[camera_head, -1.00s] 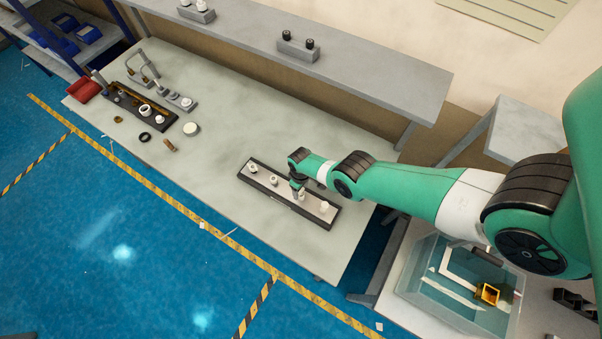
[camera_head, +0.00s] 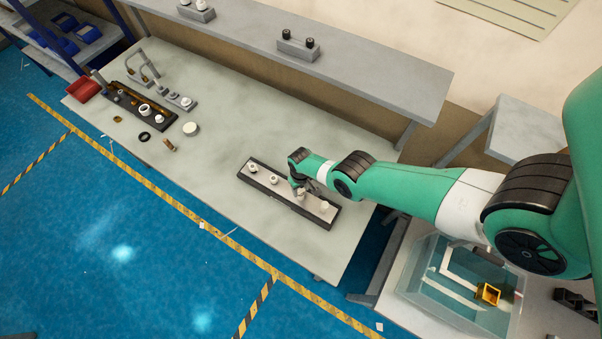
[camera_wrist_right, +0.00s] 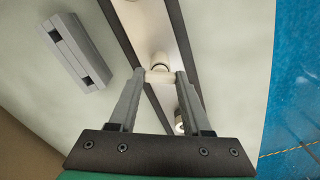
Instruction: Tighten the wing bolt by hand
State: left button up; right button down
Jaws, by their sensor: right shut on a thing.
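My right gripper (camera_head: 300,189) is over the dark-edged tray (camera_head: 247,176) on the workbench, pointing down. In the right wrist view the gripper (camera_wrist_right: 158,76) is shut on a small pale crosspiece, which looks like the wing bolt (camera_wrist_right: 159,76). It sits at a white round fitting (camera_wrist_right: 160,60) in the tray's light channel. In the head view the gripper partly hides this spot, and the bolt's thread is not visible. Another white part (camera_wrist_right: 180,121) stands beside the right-hand finger in the wrist view. My left gripper is not in view.
More white parts stand in the tray, one at its right end (camera_head: 324,205). A grey slotted block (camera_wrist_right: 78,50) lies near the tray. A dark fixture (camera_head: 168,118) and loose parts are at the bench's left. The middle of the bench is clear.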

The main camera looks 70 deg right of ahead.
jog(key=shift+m, duration=0.4)
jog(key=m, duration=0.4)
jog(key=shift+m, duration=0.3)
jog(key=shift+m, duration=0.6)
jog(key=m, duration=0.3)
jog(key=shift+m, duration=0.3)
